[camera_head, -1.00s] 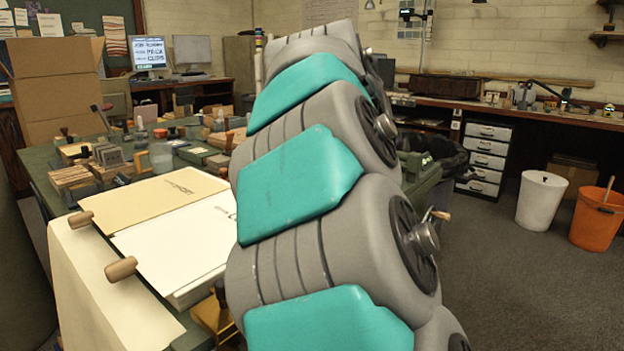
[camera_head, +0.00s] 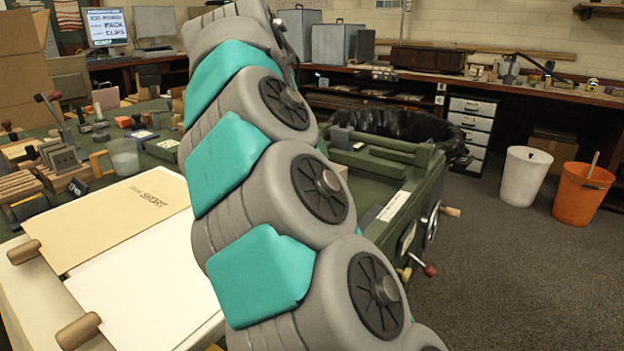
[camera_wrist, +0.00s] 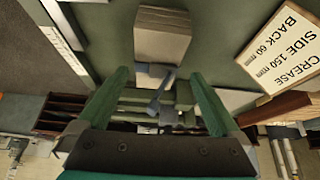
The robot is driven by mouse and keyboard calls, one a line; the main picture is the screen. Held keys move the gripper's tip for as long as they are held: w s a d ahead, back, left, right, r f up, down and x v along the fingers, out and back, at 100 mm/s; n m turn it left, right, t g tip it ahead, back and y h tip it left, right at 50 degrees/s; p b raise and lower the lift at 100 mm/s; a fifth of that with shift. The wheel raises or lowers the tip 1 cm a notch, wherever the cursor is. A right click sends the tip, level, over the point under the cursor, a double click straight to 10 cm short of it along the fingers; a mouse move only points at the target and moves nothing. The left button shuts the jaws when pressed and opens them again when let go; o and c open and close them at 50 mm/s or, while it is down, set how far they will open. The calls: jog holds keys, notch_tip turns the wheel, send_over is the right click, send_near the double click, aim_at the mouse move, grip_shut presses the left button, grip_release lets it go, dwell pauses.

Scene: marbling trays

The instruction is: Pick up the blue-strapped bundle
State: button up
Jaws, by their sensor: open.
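In the wrist view my gripper (camera_wrist: 158,77) is open, with its two green fingers apart and nothing held between them. Beyond the fingertips lies a pale block like a paper stack (camera_wrist: 162,42) on a green surface. A blue-grey piece (camera_wrist: 155,72) shows at its near end, between the fingers in the picture; I cannot tell whether it is a strap. In the head view my arm hides my gripper.
A green machine (camera_head: 405,165) with levers stands right of my arm. A table at left holds a folder marked SHORT (camera_head: 125,215), white sheets and wooden blocks. A white bin (camera_head: 525,175) and an orange bucket (camera_head: 583,193) stand at right. Floor before them is clear.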

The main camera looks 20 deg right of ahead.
jog(key=shift+d+p+x, duration=0.2)
jog(key=shift+x, duration=1.55)
jog(key=shift+d+p+x, duration=0.15)
jog(key=shift+d+x, duration=0.05)
jog(key=shift+x, duration=1.5)
jog(key=shift+r, duration=0.2)
jog(key=shift+c, duration=0.4)
jog(key=c, duration=1.4)
